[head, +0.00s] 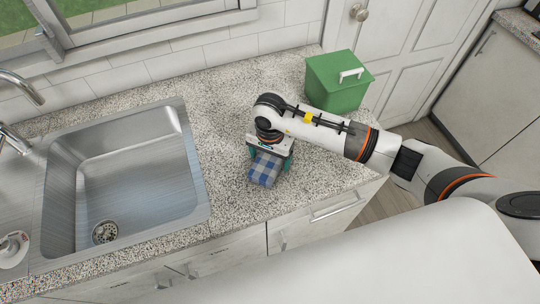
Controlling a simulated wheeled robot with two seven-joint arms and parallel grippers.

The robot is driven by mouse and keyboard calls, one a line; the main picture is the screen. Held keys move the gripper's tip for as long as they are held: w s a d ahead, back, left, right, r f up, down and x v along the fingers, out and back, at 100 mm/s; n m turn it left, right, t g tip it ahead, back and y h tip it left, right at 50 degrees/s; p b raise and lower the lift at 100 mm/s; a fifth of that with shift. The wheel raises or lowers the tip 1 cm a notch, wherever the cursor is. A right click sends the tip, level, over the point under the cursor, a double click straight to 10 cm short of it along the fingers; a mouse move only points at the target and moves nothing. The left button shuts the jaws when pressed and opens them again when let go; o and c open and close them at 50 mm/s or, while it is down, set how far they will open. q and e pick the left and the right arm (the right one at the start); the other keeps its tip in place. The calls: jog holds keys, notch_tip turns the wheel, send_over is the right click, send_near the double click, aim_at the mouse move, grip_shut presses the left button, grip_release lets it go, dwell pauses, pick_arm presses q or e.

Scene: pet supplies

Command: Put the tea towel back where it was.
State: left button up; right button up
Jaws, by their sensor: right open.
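The tea towel (265,170) is a small blue and white checked cloth on the granite counter, right of the sink. My right gripper (268,158) is directly over the towel with its jaws open, one finger on either side of the cloth's far part. The gripper body hides the towel's far edge. I cannot tell whether the fingers touch it. My left gripper is not in view.
A steel sink (190,165) with a tap (20,88) is at the left. A green lidded box (335,85) with a white handle stands at the counter's back right, behind my right arm. The speckled counter (225,115) is clear between sink and towel. A white door (400,50) is behind.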

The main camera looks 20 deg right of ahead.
aim_at(270, 157)
jog(key=shift+r, duration=0.2)
notch_tip(270, 157, up, 12)
jog(key=b, duration=0.4)
jog(key=shift+f, duration=0.15)
